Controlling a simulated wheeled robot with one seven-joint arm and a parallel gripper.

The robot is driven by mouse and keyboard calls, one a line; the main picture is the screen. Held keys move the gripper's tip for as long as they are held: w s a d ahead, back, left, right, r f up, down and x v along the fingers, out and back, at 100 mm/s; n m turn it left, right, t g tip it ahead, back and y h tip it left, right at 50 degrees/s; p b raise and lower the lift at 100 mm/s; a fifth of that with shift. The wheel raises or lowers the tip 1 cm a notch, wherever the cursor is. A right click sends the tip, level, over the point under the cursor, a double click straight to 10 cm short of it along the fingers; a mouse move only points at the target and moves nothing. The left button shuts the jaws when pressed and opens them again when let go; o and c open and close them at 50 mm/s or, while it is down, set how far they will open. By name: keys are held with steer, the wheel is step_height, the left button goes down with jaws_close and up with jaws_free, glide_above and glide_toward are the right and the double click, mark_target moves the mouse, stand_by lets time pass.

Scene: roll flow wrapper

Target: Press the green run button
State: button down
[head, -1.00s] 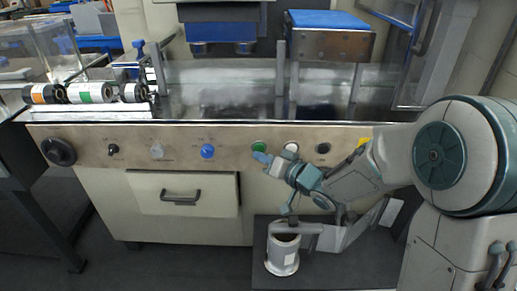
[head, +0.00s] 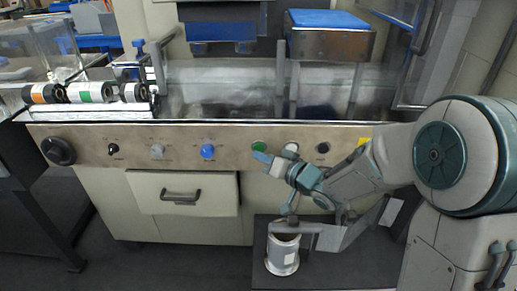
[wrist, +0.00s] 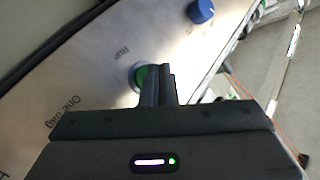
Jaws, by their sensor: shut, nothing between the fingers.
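The green run button (head: 258,146) sits on the machine's front metal panel, right of the blue knob, in the head view. In the wrist view the green button (wrist: 140,76) shows in its pale ring, partly hidden behind my fingers, with the label "Run" beside it. My gripper (head: 262,157) is shut and empty, its fingertips just below the button in the head view. In the wrist view the closed fingers (wrist: 160,68) overlap the button's right side. I cannot tell whether they touch it.
The panel also carries a blue knob (head: 207,151), a white button (head: 291,147) and a black button (head: 323,147). A black knob (head: 58,151) is at the far left. A drawer with a handle (head: 180,196) is below. A metal canister (head: 283,254) stands under the arm.

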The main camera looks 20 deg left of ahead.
steer(key=shift+w, duration=0.15)
stand_by(0.7)
steer(key=shift+w+a+p, duration=0.1)
steer(key=shift+w+p, duration=0.2)
steer(key=shift+w+a, duration=0.1)
steer(key=shift+w, duration=0.3)
stand_by(0.6)
steer(key=shift+s, duration=0.1)
steer(key=shift+s+d, duration=0.25)
steer(key=shift+s, duration=0.45)
steer(key=shift+s, duration=0.15)
steer(key=shift+s+d, duration=0.2)
steer(key=shift+s, duration=0.55)
steer(key=shift+s+d, duration=0.15)
steer(key=shift+s, duration=0.65)
steer(key=shift+s+d, duration=0.2)
steer(key=shift+s, duration=0.55)
steer(key=shift+p, duration=0.3)
